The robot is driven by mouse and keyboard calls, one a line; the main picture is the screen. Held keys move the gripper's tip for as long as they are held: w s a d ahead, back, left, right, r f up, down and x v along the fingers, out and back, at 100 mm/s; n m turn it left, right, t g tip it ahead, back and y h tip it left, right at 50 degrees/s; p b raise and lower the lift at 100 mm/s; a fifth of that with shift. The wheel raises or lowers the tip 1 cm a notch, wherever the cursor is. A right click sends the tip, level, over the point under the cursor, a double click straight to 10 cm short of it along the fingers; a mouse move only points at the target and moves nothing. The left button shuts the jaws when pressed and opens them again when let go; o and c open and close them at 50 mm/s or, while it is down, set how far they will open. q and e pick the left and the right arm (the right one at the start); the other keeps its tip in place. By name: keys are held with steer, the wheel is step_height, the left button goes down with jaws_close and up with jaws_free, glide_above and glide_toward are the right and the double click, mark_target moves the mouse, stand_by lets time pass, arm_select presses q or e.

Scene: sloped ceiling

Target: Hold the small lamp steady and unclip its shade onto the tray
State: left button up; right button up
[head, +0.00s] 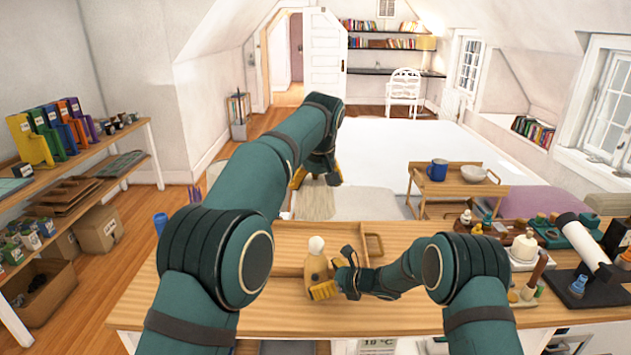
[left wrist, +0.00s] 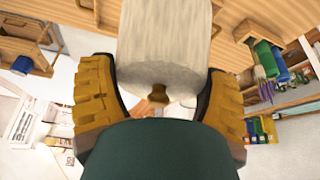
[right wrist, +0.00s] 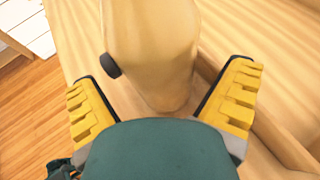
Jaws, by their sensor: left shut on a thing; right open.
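The small lamp (head: 316,269) stands upright on the wooden bench, a pale wooden body with a bare whitish bulb (head: 316,245) on top. Its body also shows in the right wrist view (right wrist: 150,45), with a dark knob on its side. My right gripper (head: 335,275) is open, its fingers on either side of the lamp's lower body. My left gripper (head: 315,178) is shut on the pale cylindrical shade (left wrist: 165,45), held well above and apart from the lamp; the shade also shows in the head view (head: 315,203). The wooden tray (head: 375,246) lies behind the lamp, partly hidden by my arms.
Bottles and tools crowd the bench's right side, with a white tube (head: 582,238) on a dark mat. A small table (head: 455,188) beyond holds a blue mug (head: 437,170) and a bowl (head: 473,173). Shelves (head: 80,180) stand at left. The bench front is clear.

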steer(key=v, duration=0.9)
steer(key=shift+d, duration=0.3)
steer(key=shift+s+r, duration=0.15)
